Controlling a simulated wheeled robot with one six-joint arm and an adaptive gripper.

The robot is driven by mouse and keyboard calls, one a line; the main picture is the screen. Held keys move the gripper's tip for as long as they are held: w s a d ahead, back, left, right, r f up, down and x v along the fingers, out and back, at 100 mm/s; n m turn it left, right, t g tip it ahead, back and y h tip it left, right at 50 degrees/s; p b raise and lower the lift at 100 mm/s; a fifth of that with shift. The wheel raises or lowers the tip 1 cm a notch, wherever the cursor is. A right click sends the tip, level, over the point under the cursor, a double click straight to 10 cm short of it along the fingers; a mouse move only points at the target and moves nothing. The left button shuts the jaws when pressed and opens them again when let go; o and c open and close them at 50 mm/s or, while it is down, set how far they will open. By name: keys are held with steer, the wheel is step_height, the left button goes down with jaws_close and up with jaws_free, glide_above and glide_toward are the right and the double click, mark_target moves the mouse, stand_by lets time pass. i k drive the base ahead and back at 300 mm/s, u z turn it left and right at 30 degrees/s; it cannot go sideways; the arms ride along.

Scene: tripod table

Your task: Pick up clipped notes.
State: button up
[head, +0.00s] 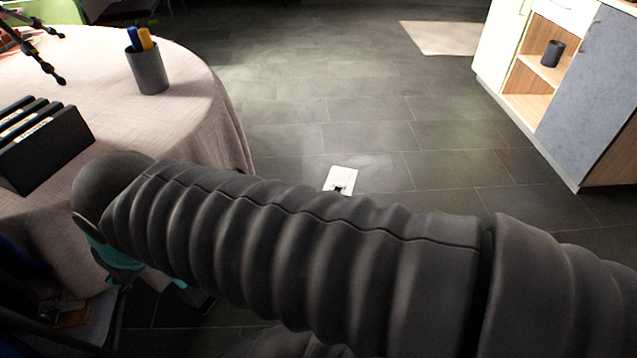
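The clipped notes (342,177) are a small white stack of paper with a dark clip at its lower edge. They lie flat on the dark tiled floor, just beyond my arm in the head view. My ribbed black arm crosses the lower part of the picture and comes close to hiding their near edge. Teal parts, which seem to belong to my arm, show below its left end. My gripper's fingers cannot be made out, so their distance from the notes does not show.
A round table (190,118) with a pale cloth stands at left, bearing a grey pen cup (149,72), a black file holder (45,150) and tripod legs (45,65). A cabinet (590,90) stands at right. The floor around and behind the notes is clear.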

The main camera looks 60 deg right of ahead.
mark_target(341, 180)
steer(key=u, duration=2.35)
steer(key=k, duration=2.2)
steer(key=z, duration=2.65)
